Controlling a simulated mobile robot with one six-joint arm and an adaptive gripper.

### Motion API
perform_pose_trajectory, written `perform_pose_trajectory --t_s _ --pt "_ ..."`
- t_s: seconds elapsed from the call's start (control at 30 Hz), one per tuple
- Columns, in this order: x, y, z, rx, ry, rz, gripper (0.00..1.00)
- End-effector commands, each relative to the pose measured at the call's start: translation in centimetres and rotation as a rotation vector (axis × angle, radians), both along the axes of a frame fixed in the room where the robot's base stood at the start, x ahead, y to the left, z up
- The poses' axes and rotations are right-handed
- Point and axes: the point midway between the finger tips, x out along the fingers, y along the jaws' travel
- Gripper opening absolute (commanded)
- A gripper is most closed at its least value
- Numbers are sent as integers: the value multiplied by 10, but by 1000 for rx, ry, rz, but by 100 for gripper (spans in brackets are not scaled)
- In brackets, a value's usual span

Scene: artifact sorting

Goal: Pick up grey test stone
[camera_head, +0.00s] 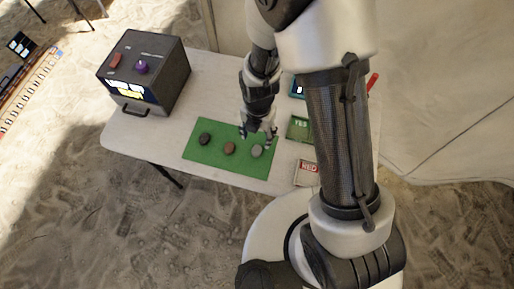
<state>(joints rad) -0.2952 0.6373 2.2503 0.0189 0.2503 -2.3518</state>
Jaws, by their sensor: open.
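The grey test stone (257,151) lies at the right end of a row of stones on a green mat (215,163) on the white table. My gripper (258,137) is open, with its fingers pointing down just behind and above the grey stone. I cannot tell whether a finger touches it. A brown stone (229,148) lies in the middle of the row and a dark stone (205,139) at the left end.
A green tray marked YES (300,129) and a red-and-white tray marked NO (307,173) stand right of the mat, partly behind my arm. A dark box (146,73) with red and purple items on top stands at the table's back left.

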Motion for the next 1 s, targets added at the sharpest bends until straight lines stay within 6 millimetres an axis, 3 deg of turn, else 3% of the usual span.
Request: perform_pose_trajectory --t_s 0.03,0.23,0.57,0.83,1.0 --pt "-1 0 -16 -1 3 0 54" --pt "0 0 -52 0 1 0 54" --pt "0 1 -72 0 0 -1 54" --pt "0 2 -112 0 1 -3 54" --pt "0 3 -116 1 -2 -2 54"
